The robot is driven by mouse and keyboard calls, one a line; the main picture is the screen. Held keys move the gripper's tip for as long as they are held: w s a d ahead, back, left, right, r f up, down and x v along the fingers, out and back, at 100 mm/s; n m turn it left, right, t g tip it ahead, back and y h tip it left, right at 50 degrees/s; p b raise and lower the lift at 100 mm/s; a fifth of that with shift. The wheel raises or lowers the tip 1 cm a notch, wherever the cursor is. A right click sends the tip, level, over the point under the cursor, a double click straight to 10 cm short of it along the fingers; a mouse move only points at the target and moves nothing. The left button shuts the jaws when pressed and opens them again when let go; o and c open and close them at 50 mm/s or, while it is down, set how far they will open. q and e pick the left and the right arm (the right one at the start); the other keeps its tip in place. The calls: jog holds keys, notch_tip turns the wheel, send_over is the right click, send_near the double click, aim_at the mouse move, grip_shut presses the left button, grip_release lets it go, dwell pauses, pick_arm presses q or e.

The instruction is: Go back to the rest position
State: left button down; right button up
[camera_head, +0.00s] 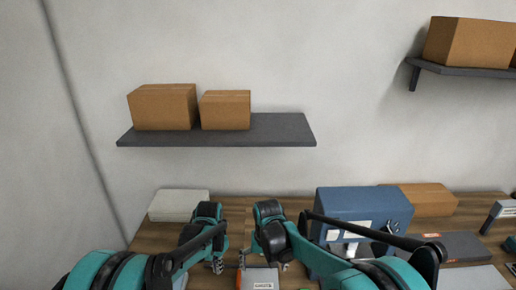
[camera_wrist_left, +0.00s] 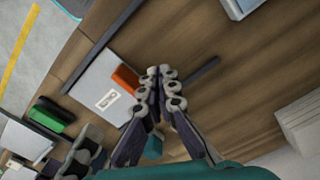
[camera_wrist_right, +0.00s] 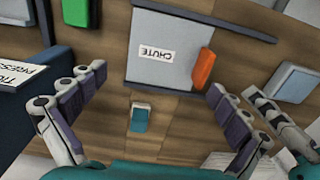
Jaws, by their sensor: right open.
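My left gripper (camera_head: 218,266) hangs low over the wooden table in the head view. In the left wrist view its fingers (camera_wrist_left: 164,82) are together at the tips, with nothing seen held. My right gripper (camera_head: 263,262) is just to its right. In the right wrist view its fingers (camera_wrist_right: 155,90) are wide apart and empty. A small teal and grey piece (camera_wrist_right: 140,117) lies on the table between them, apart from both fingers. A grey plate labelled CHUTE (camera_wrist_right: 150,28) lies beyond it, with an orange block (camera_wrist_right: 203,68) at its edge.
A blue box-shaped machine (camera_head: 362,207) stands to the right, close to my right arm. A white box (camera_head: 178,204) is at the back left. A green object (camera_wrist_right: 75,12) is near the plate. A wall shelf (camera_head: 270,130) with two cardboard boxes hangs above.

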pick_arm(q)
jog(key=shift+r, duration=0.55)
pick_arm(e)
jog(key=shift+d, duration=0.1)
pick_arm(q)
jog(key=s+a+r+n+t+b, duration=0.2)
jog(key=s+r+n+t+b, duration=0.1)
jog(key=s+r, duration=0.6)
pick_arm(e)
jog(key=s+d+r+t, duration=0.3)
jog(key=s+d+r, duration=0.4)
jog(key=s+d, duration=0.2)
pick_arm(q)
jog(key=s+a+f+n+t+b, duration=0.2)
jog(key=s+n+t, duration=0.1)
jog(key=s, duration=0.9)
jog(key=shift+f+t, duration=0.4)
jog(key=shift+t, duration=0.2)
pick_arm(e)
jog(key=s+d+f+t, duration=0.2)
jog(key=s+d+t, duration=0.2)
jog(key=s, duration=0.6)
jog(key=d, duration=0.2)
jog(key=shift+s+d, duration=0.25)
jog(key=shift+d, duration=0.15)
